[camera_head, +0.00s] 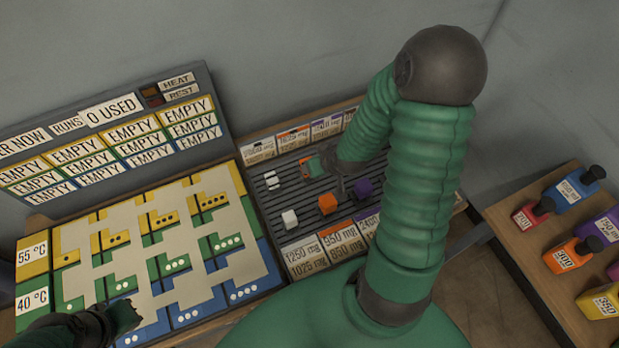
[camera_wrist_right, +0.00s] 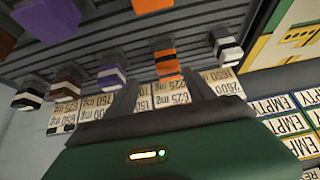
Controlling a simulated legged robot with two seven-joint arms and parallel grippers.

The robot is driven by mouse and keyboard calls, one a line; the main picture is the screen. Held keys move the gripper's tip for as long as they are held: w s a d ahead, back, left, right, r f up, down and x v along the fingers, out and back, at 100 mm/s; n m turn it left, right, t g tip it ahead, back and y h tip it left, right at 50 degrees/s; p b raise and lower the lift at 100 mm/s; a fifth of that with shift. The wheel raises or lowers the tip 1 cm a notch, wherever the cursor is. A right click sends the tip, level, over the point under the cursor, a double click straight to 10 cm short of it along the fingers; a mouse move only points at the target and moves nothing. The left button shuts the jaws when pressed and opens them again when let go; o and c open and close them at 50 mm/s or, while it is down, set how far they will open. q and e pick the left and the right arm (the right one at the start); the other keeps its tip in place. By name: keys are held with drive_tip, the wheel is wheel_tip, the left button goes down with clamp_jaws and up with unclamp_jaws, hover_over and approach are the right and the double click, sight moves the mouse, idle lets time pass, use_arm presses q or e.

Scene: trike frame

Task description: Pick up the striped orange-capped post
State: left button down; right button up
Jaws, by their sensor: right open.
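In the head view the post (camera_head: 305,164) is partly hidden beside my right gripper (camera_head: 331,174). My left gripper (camera_head: 122,318) is at the lower left, over the front edge of the coloured board; its jaws do not show clearly.
Striped white (camera_wrist_right: 227,45) and purple (camera_wrist_right: 112,76) posts flank it. Plain white (camera_head: 290,218), orange (camera_head: 327,203) and purple (camera_head: 363,188) blocks stand in the near row. The coloured board (camera_head: 150,285) lies left. Bottles, including a blue one (camera_head: 570,190), stand right.

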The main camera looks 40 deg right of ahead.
drive_tip(key=w+f, duration=0.3)
drive_tip(key=w+a+f, duration=0.1)
drive_tip(key=f, duration=0.1)
drive_tip(key=shift+w+f+p, duration=0.15)
drive_tip(key=shift+w+p, duration=0.2)
drive_tip(key=shift+p, duration=0.05)
drive_tip(key=shift+d+f, duration=0.15)
drive_tip(key=shift+d, duration=0.05)
drive_tip(key=shift+d+f, duration=0.1)
drive_tip(key=shift+d, duration=0.3)
drive_tip(key=shift+c, duration=0.3)
drive_tip(key=shift+d, duration=0.15)
drive_tip(key=shift+c, duration=2.3)
drive_tip(key=shift+a, duration=0.45)
clamp_jaws()
use_arm(q)
drive_tip(key=shift+a+r, duration=0.2)
drive_tip(key=shift+a, duration=0.4)
